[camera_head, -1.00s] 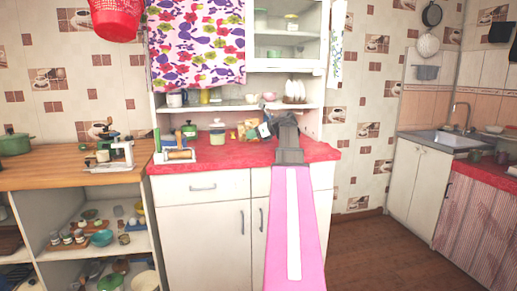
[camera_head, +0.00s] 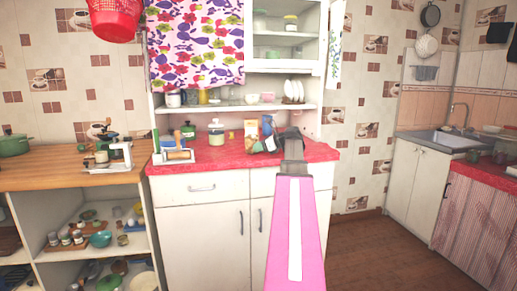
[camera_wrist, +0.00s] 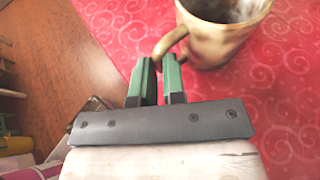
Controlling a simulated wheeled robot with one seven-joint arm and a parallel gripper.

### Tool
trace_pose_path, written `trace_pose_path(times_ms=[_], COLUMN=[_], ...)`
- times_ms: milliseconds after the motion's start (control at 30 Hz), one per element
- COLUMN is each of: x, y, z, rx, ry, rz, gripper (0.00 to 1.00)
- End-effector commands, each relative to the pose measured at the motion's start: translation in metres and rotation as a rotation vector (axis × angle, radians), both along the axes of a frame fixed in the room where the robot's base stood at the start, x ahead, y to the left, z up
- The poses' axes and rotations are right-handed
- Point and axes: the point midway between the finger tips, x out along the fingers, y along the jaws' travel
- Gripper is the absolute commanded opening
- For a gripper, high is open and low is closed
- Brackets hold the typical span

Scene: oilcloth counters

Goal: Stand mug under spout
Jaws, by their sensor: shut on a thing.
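A cream-tan mug (camera_wrist: 222,40) shows at the top of the wrist view, above the red patterned oilcloth (camera_wrist: 275,110). It is cut off by the frame edge; its inside is dark. My gripper (camera_wrist: 160,72) has its green-and-black fingers shut on the mug's handle, with the handle's curve between the tips. I cannot tell whether the mug touches the cloth. In the head view my gripper is over the right part of the red counter (camera_head: 225,160), and my arm hides the mug. A tap with a curved spout (camera_head: 458,108) stands at the sink (camera_head: 440,138) on the right.
A jar with a pale lid (camera_head: 216,132), a box (camera_head: 250,128) and a noodle-roller-like device (camera_head: 175,150) stand on the red counter. A shelf (camera_head: 235,107) overhangs its back. A wooden counter (camera_head: 70,170) is on the left. Open floor (camera_head: 365,245) lies right.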

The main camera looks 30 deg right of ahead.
Motion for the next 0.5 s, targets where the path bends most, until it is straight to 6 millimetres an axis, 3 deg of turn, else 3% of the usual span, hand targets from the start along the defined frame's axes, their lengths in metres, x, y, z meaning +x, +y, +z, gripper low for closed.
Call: trace_pose_path(times_ms=[100,200,500], x=[0.0001,0.0000,0.0001], y=[0.0000,0.0000,0.0001], z=[-0.0020,-0.0023,-0.0013], rx=[0.001,0.000,0.000], ry=[-0.001,0.000,0.000], rz=[0.000,0.000,0.000], gripper=[0.00,0.36,0.36])
